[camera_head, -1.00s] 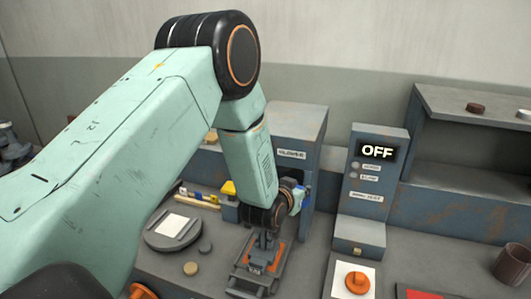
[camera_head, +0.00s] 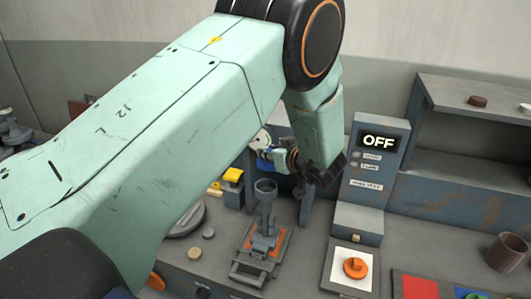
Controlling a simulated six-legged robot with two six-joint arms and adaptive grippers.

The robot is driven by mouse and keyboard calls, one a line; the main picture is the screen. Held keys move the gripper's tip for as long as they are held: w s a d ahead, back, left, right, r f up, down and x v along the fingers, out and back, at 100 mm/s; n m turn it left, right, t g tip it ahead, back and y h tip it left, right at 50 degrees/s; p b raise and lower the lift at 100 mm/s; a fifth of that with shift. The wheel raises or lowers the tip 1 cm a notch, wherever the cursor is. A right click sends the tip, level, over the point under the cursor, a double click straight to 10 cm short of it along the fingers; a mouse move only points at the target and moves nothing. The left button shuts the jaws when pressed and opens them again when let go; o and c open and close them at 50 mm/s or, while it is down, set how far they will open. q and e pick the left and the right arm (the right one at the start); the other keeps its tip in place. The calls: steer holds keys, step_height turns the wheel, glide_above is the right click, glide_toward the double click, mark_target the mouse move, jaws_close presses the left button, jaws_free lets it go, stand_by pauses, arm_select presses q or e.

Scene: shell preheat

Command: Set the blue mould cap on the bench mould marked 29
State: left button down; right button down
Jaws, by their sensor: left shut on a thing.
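My left arm reaches in from the left and covers much of the bench. Its gripper (camera_head: 268,156) is small and partly hidden behind the wrist, above the bench; its fingertips do not show clearly. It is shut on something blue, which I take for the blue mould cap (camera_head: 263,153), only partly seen. Below it, a grey stand with a cup-shaped top (camera_head: 265,190) rises from an orange-trimmed base (camera_head: 250,268), apart from the gripper. No number 29 is readable, so I cannot tell which thing is that bench mould. My right gripper is not in view.
An orange cap (camera_head: 355,267) lies on a white plate before the unit reading OFF (camera_head: 380,140). A brown cup (camera_head: 507,253) and a red square (camera_head: 420,288) are at the right. A round grey plate (camera_head: 183,222) and a small tan disc (camera_head: 195,253) are left of the stand.

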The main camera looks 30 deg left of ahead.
mark_target(266, 168)
arm_select(q)
steer(key=shift+s+a+n+g, duration=0.1)
steer(key=shift+s+n+g, duration=0.25)
steer(key=shift+s, duration=0.2)
steer(key=shift+f, duration=0.1)
step_height(266, 168, down, 5)
steer(key=b, duration=0.4)
steer(key=shift+a, duration=0.1)
steer(key=shift+f+b, duration=0.35)
steer(key=shift+b, duration=0.45)
steer(key=shift+r, duration=0.1)
steer(key=shift+s+p, duration=0.1)
steer(key=shift+p, duration=0.55)
steer(key=shift+f+b, duration=0.35)
steer(key=shift+f, duration=0.3)
